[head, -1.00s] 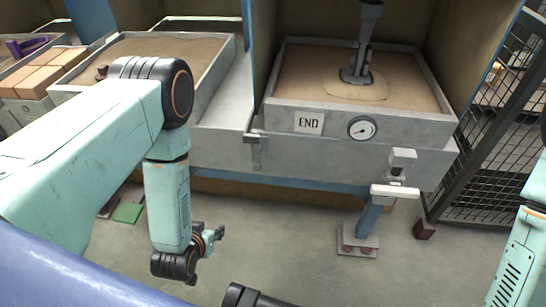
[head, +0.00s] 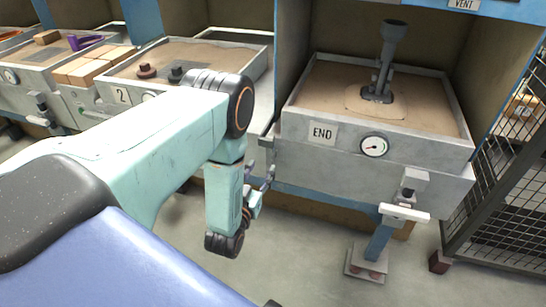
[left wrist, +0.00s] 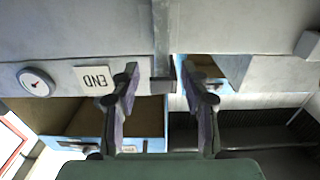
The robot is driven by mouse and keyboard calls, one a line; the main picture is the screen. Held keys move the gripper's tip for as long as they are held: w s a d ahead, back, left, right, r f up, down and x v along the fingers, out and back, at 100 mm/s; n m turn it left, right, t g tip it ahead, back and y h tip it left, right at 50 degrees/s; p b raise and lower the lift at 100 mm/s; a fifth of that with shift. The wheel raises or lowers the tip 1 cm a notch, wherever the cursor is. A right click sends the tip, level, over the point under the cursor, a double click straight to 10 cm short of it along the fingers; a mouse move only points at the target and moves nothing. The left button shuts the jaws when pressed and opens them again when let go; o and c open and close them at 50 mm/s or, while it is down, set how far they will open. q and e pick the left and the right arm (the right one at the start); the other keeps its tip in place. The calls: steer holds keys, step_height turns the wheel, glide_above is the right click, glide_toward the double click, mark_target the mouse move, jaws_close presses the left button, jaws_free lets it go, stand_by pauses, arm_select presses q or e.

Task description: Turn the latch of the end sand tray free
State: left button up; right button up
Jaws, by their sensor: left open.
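The end sand tray (head: 293,118), grey with an END label and a round gauge, holds brown sand with a dark metal funnel piece (head: 384,70) standing in it. A small grey upright latch-like piece (head: 268,140) sits at the tray's left front corner. It also shows in the left wrist view (left wrist: 163,84), between my finger lines. My left gripper (head: 260,173) is open and empty, just below that piece in the head view. No contact is clear. My right gripper is not in view.
A white-handled fitting (head: 404,212) juts out at the tray's right front, above a blue post. Tray 2 (head: 122,95) and a tray with tan bricks (head: 85,70) stand left. A mesh fence (head: 500,205) bounds the right. The floor in front looks open.

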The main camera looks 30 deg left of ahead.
mark_target(269, 153)
arm_select(q)
steer(key=b+x, duration=0.2)
steer(key=x, duration=0.5)
steer(key=shift+w+a+f, duration=0.1)
steer(key=shift+w+a, duration=0.05)
steer(key=shift+a, duration=0.05)
jaws_close()
stand_by(0.5)
